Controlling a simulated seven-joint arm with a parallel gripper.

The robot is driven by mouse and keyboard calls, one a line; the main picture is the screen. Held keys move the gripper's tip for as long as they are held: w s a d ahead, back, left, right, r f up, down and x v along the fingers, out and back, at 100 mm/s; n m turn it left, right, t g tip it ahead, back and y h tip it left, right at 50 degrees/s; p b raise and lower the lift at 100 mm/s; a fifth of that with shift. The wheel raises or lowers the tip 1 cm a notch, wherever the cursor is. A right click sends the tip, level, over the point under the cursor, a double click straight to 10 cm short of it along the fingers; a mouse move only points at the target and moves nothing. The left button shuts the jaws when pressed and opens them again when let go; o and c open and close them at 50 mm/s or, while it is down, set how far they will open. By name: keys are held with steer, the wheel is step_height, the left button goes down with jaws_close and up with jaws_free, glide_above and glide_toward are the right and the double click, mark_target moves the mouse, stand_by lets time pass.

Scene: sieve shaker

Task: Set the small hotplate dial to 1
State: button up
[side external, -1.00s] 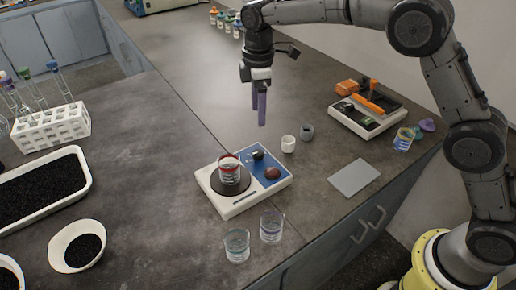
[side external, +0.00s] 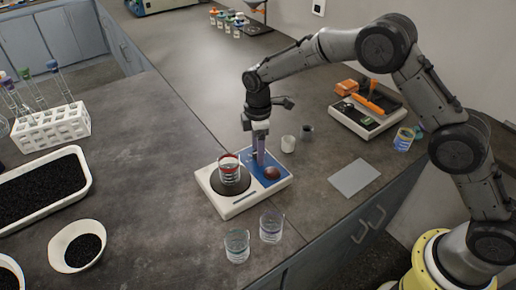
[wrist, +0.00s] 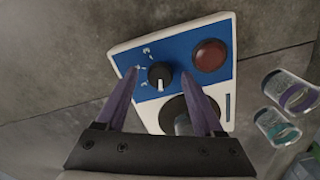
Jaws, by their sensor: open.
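The small hotplate (side external: 234,205) stands on the bench, a white body with a blue panel and a dark round plate. Its black dial (wrist: 159,74) with a white pointer line sits on the blue panel in the wrist view; the line points toward the bottom of that picture. The marks around the dial are too small to read. My gripper (wrist: 158,72) is open, its purple fingers on either side of the dial; I cannot tell if they touch it. In the side view the fingers (side external: 259,160) hide the dial. A red-banded beaker (side external: 229,168) stands on the plate.
A dark red knob (wrist: 210,55) is beside the dial on the panel. Two glass beakers (side external: 237,245) (side external: 271,226) stand in front of the hotplate. A grey pad (side external: 354,178) lies to the right.

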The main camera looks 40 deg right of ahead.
steer(key=shift+f, duration=0.1)
jaws_close()
stand_by(0.3)
steer(key=shift+m, duration=0.3)
steer(key=m, duration=0.9)
steer(key=shift+m, duration=0.3)
stand_by(0.5)
jaws_free()
